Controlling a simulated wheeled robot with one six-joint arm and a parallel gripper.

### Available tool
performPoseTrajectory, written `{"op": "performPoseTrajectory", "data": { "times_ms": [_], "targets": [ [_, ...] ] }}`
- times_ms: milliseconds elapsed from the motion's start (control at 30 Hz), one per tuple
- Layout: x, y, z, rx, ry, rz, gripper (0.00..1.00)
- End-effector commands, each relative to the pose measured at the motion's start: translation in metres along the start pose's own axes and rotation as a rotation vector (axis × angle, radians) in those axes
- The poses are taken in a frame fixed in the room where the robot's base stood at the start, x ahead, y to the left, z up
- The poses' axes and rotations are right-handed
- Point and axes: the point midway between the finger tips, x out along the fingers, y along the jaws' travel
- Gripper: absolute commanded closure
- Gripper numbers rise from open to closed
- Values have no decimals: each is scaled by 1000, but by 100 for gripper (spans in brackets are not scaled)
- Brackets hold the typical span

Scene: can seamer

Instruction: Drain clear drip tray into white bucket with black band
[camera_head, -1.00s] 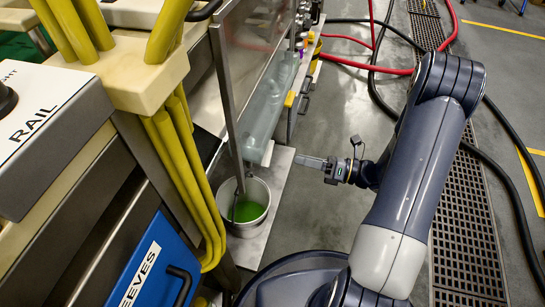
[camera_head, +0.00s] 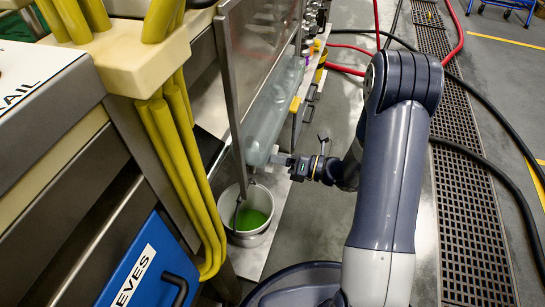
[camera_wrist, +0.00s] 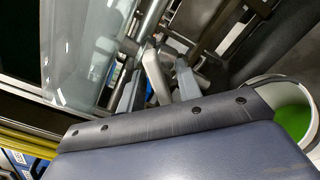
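The clear drip tray (camera_head: 268,112) is a long translucent trough along the machine's side, left of my gripper in the head view. It also fills the upper left of the wrist view (camera_wrist: 90,50). My gripper (camera_head: 283,160) is beside the tray's near end. In the wrist view its fingers (camera_wrist: 160,88) stand apart, with a light grey bar showing between or behind them; I cannot tell if they touch it. A pale bucket (camera_head: 252,239) holding green liquid stands below, nearer to me.
A metal panel (camera_head: 232,90) stands left of the tray, above the bucket. Yellow tubes (camera_head: 190,170) and a blue panel (camera_head: 150,265) are at the left. Black and red hoses cross the floor. A floor grate (camera_head: 470,220) is at the right.

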Motion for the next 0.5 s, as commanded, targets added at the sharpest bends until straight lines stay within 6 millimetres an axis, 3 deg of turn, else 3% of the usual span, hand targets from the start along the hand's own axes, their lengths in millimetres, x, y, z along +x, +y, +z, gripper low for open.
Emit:
{"op": "performPoseTrajectory", "data": {
  "times_ms": [133, 500],
  "targets": [
    [0, 0, 0, 0, 0, 0, 68],
    [0, 0, 0, 0, 0, 0, 98]
  ]
}}
